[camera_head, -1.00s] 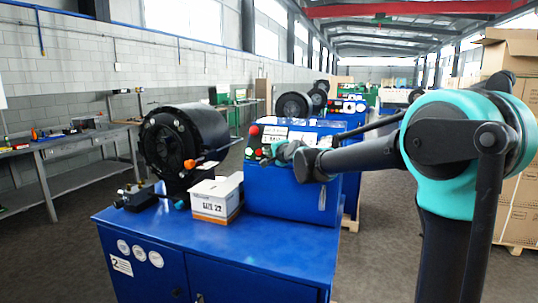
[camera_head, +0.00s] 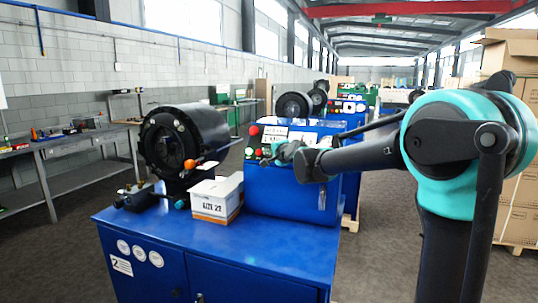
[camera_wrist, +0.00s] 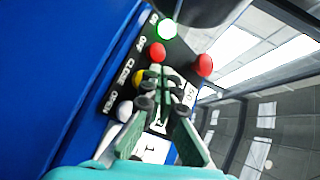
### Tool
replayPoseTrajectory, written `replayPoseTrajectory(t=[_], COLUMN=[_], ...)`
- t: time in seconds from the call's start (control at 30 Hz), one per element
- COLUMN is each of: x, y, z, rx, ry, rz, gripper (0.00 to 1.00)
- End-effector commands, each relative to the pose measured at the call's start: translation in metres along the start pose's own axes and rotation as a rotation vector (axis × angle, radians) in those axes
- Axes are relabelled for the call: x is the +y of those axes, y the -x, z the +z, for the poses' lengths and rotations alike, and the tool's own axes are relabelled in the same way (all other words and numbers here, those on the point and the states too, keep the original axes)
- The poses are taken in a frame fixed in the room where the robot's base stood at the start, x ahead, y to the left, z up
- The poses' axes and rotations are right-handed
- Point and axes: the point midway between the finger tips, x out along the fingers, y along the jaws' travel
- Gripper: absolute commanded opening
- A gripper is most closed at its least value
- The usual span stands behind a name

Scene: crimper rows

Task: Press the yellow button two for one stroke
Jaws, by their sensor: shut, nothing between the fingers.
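The yellow button (camera_wrist: 138,77) sits on the black control panel beside the word CLOSE in the wrist view, partly covered by a finger. My gripper (camera_wrist: 156,74) is shut and empty, its tips over the panel just right of the yellow button. I cannot tell whether they touch anything. In the head view my gripper (camera_head: 266,160) is at the panel on the blue machine (camera_head: 285,195), and the yellow button cannot be made out. The cabinet (camera_head: 215,260) below bears the number 2.
A lit green button (camera_wrist: 167,29), a red button (camera_wrist: 157,53), a red knob (camera_wrist: 204,65) and a white button (camera_wrist: 125,110) surround the tips. A white box (camera_head: 216,199) and a black crimping head (camera_head: 183,142) stand left of the panel.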

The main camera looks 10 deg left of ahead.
Motion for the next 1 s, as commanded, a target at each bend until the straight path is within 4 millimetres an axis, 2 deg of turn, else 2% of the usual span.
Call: replayPoseTrajectory(t=[1.0], x=[0.0047], y=[-0.0066], z=[-0.005], rx=[0.0], ry=[0.0], rz=[0.0], gripper=[0.0])
